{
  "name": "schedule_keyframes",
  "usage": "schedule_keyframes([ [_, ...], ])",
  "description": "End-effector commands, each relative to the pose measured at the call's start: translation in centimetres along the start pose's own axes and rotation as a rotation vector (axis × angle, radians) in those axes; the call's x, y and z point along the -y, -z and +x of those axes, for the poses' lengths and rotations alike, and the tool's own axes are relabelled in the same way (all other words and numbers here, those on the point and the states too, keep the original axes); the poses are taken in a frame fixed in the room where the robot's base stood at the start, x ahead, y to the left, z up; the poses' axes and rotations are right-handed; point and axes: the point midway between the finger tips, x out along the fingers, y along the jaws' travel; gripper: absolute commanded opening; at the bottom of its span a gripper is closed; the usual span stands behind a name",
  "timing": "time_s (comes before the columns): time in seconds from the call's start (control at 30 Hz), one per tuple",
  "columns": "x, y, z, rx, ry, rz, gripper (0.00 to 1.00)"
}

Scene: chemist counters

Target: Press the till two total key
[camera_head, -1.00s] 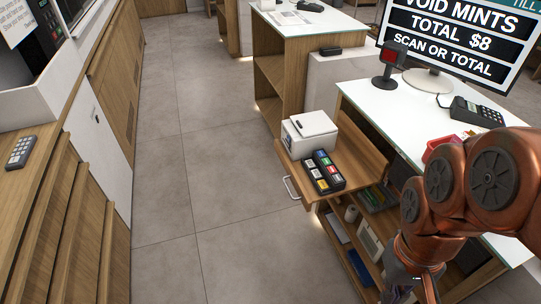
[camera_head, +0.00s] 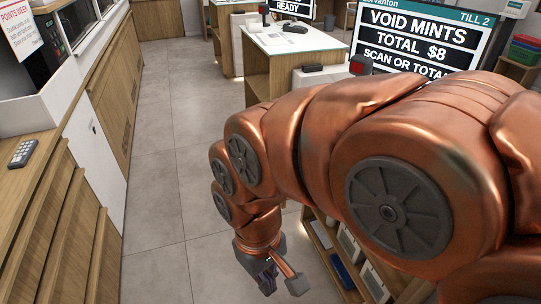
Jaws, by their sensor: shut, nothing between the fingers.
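The till two screen (camera_head: 418,38) stands at the upper right and reads "VOID MINTS", "TOTAL $8" and a partly covered "SCAN OR TOTAL". The block of coloured keys on the pull-out shelf is hidden behind my copper arm now, so I cannot see the total key. My gripper (camera_head: 268,283) hangs at the lower middle, pointing down, shut and empty. It appears in front of the floor and the lower shelves. Whether it is near the keys cannot be told.
Lower shelves with boxes (camera_head: 346,246) lie right of my gripper. A red-faced scanner (camera_head: 360,65) shows just above my arm. Another counter (camera_head: 285,42) stands behind. A grey keypad (camera_head: 22,153) lies on the left counter. The grey floor aisle (camera_head: 165,160) is clear.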

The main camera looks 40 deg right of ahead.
Motion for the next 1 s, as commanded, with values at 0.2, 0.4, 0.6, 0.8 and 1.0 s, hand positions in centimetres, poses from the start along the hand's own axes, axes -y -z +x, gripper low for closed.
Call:
schedule_keyframes([
  [0.2, 0.0, 0.0, 0.0, 0.0, 0.0, 0.0, 0.0],
  [0.4, 0.2, 1.0, 0.0, -0.01, 0.021, 0.014, 0.0],
  [0.6, 0.8, 7.3, -0.7, -0.093, 0.124, 0.097, 0.0],
  [0.8, -1.3, 16.5, -1.8, -0.234, 0.244, 0.222, 0.0],
  [1.0, -6.7, 25.2, -2.7, -0.393, 0.326, 0.365, 0.0],
])
